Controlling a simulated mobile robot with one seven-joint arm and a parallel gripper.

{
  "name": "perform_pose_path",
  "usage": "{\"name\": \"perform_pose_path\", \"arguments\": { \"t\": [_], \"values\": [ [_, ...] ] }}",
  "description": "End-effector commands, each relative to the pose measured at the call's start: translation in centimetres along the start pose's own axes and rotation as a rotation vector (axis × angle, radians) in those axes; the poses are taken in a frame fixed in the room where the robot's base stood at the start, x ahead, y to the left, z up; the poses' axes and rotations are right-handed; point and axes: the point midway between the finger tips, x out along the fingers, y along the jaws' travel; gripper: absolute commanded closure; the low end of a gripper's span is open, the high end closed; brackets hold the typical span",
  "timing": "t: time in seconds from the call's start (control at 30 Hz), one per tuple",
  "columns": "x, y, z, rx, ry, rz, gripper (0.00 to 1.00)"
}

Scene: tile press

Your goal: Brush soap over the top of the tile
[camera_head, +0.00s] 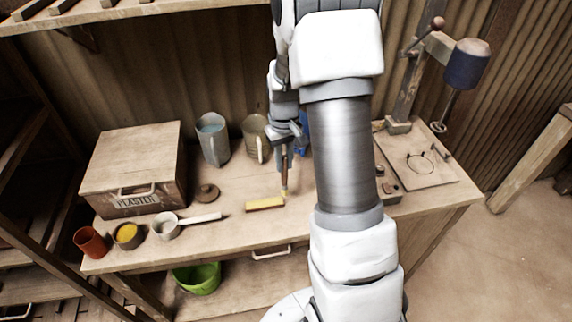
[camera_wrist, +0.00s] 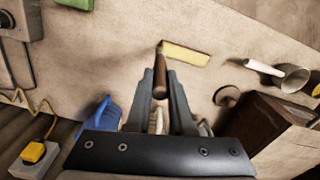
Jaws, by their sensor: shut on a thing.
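My gripper (camera_head: 286,146) is shut on a brush with a brown wooden handle (camera_head: 285,174), which points down to the workbench. The brush (camera_wrist: 160,74) also shows between my fingers (camera_wrist: 160,90) in the wrist view. Its pale tip is at one end of a flat yellow slab (camera_head: 263,204), which appears to be the tile. The slab (camera_wrist: 188,54) lies flat on the bench in the wrist view. I cannot tell whether the bristles touch it. No soap can be clearly made out.
A press (camera_head: 440,90) stands at right.

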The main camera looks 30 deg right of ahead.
Motion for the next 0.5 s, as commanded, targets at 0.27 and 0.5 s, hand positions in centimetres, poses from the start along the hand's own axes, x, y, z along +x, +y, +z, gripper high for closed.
{"name": "perform_pose_path", "arguments": {
  "t": [0.27, 0.5],
  "values": [
    [-2.9, -0.3, -0.2, 0.000, 0.000, 0.001, 1.00],
    [-5.0, -0.5, -0.5, -0.001, 0.001, 0.001, 1.00]
  ]
}}
